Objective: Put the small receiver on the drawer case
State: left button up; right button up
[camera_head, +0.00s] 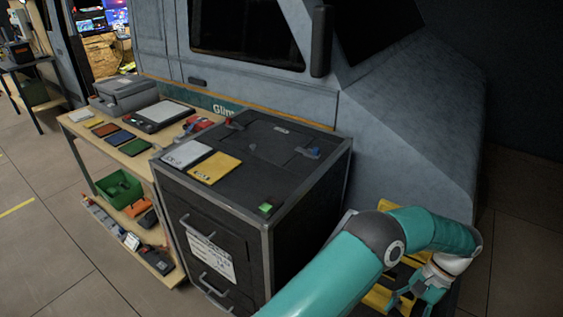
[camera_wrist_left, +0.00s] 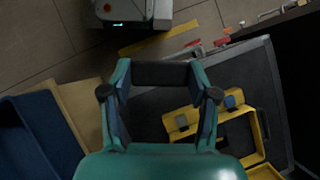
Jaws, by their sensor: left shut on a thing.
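The drawer case (camera_head: 290,185) is a tall black case with metal edges, drawer handles and a paper label on its front. A white card, a yellow card, a small green block and small red and blue parts lie on its top. My teal left arm crosses the lower right of the head view to its gripper (camera_head: 408,296), low beside the case. In the left wrist view, the gripper (camera_wrist_left: 160,76) is shut on a dark block, taken as the small receiver (camera_wrist_left: 160,73), held between both fingertips. Its details are too dark to read. My right gripper is not in view.
A wooden bench (camera_head: 140,155) with flat coloured items and a grey box (camera_head: 123,93) stands left of the case; a green bin (camera_head: 119,189) is below. A grey van (camera_head: 400,120) stands behind. An open yellow case (camera_wrist_left: 258,135) lies under the gripper. The case's front top is partly free.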

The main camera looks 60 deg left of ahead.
aim_at(238, 177)
jog(key=u, duration=1.05)
jog(key=i, duration=0.1)
jog(key=z, duration=2.2)
jog(key=k, duration=2.7)
jog(key=u, duration=0.95)
jog(key=i, duration=1)
jog(key=u, duration=0.05)
